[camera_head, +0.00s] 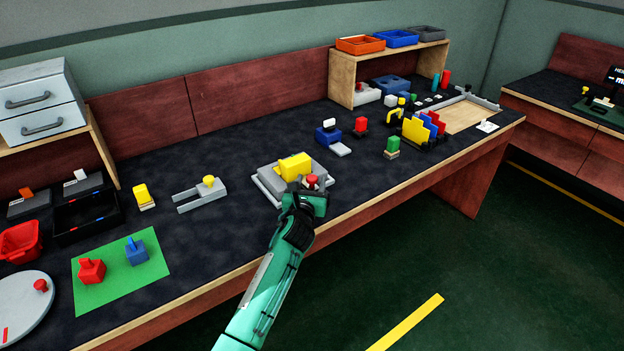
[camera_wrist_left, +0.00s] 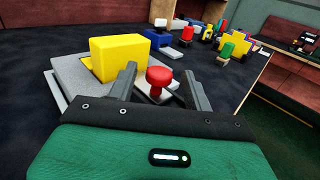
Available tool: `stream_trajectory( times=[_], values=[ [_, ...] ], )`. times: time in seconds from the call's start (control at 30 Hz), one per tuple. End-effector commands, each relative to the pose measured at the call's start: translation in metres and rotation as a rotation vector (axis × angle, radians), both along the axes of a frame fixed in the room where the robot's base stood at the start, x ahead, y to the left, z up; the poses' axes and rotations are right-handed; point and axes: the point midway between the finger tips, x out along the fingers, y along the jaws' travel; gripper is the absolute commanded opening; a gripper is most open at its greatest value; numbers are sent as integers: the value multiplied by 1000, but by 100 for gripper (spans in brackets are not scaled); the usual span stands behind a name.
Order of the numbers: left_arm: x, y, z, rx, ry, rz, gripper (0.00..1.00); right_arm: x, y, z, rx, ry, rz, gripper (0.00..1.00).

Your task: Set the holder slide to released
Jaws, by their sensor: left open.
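The holder is a grey fixture (camera_head: 264,176) on the dark bench, with a yellow block (camera_head: 294,166) on top. A red knob (camera_head: 311,181) sits at its right front; the knob also shows in the left wrist view (camera_wrist_left: 159,78). I take the knob to be the slide's handle. My left gripper (camera_wrist_left: 162,88) is open, its dark fingers to either side of the knob, with visible gaps on both sides. In the head view the left gripper (camera_head: 307,190) partly hides the fixture's near edge. My right gripper is in neither view.
A grey forked fixture with a yellow knob (camera_head: 207,184) lies left of the holder. A blue block (camera_head: 328,136) and a green block (camera_head: 393,145) stand to the right. The bench's wooden front edge (camera_head: 345,216) runs just in front.

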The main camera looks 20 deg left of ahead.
Motion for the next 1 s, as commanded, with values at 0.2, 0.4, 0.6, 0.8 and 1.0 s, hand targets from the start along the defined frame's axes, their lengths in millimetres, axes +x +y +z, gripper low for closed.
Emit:
stream_trajectory(
  times=[0.2, 0.4, 0.6, 0.8, 1.0],
  values=[
    [21, 3, 0, 0, 0, 1, 51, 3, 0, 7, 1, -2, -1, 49],
    [25, 3, 0, 1, 0, 0, 51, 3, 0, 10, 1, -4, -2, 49],
    [25, 3, 0, 1, 0, 0, 45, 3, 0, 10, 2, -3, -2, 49],
    [25, 3, 0, 1, 0, 0, 5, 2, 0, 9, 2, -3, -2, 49],
    [22, -1, 0, 0, 1, -1, 0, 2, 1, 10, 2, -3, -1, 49]
  ],
)
